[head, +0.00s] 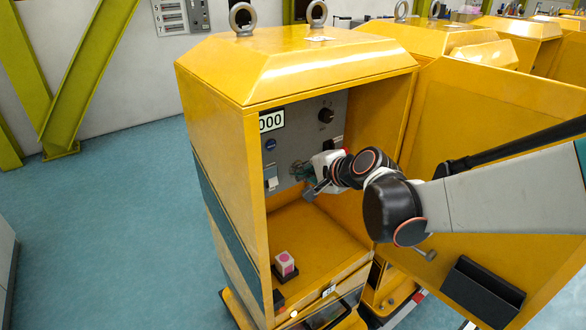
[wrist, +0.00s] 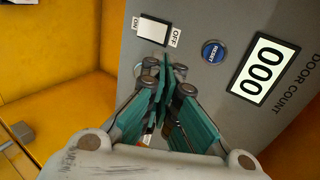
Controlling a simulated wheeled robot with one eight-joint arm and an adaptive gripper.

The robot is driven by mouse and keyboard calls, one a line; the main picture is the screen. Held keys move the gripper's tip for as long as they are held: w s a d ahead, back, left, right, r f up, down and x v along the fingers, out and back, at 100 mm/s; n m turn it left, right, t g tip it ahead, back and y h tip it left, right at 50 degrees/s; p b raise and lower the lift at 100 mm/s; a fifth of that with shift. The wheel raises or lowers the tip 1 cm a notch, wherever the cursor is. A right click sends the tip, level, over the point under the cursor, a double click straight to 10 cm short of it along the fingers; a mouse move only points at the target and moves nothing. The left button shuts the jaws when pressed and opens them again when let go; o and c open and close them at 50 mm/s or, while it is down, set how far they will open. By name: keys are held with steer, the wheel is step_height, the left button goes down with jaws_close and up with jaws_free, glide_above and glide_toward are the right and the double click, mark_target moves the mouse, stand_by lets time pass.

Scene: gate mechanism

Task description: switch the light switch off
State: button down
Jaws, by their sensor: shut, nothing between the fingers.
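The light switch is a white rocker (wrist: 153,30) on the grey panel, with an ON label at its left end and an OFF label at its right end in the wrist view. In the head view the switch (head: 272,183) is low on the panel's left side. My gripper (wrist: 164,68) is shut and empty, its teal fingers together. Its tips appear just below the switch in the wrist view; whether they touch the panel I cannot tell. In the head view my gripper (head: 303,170) is inside the cabinet, right of the switch.
A blue reset button (wrist: 213,52) and a 000 counter display (wrist: 264,69) are beside the switch. The yellow cabinet (head: 215,130) surrounds the panel, its door (head: 490,130) open at right. A pink-and-white block (head: 285,263) stands on the cabinet floor. A dark knob (head: 326,115) is higher up.

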steer(key=v, duration=0.4)
steer(key=shift+w+a+r+p, duration=0.1)
steer(key=shift+w+r+p, duration=0.05)
steer(key=shift+r+p, duration=0.2)
steer(key=s+d+f+n+g+h+b, duration=0.1)
steer(key=s+d+n, duration=0.4)
steer(key=s, duration=0.7)
steer(key=s+d+f+n+g+h+b, duration=0.1)
steer(key=s+d+f+n+h, duration=0.3)
steer(key=s+d, duration=0.5)
steer(key=s+n+g+h, duration=0.1)
steer(key=s+n, duration=0.1)
steer(key=s, duration=0.2)
steer(key=shift+h+b, duration=0.35)
steer(key=shift+h, duration=0.05)
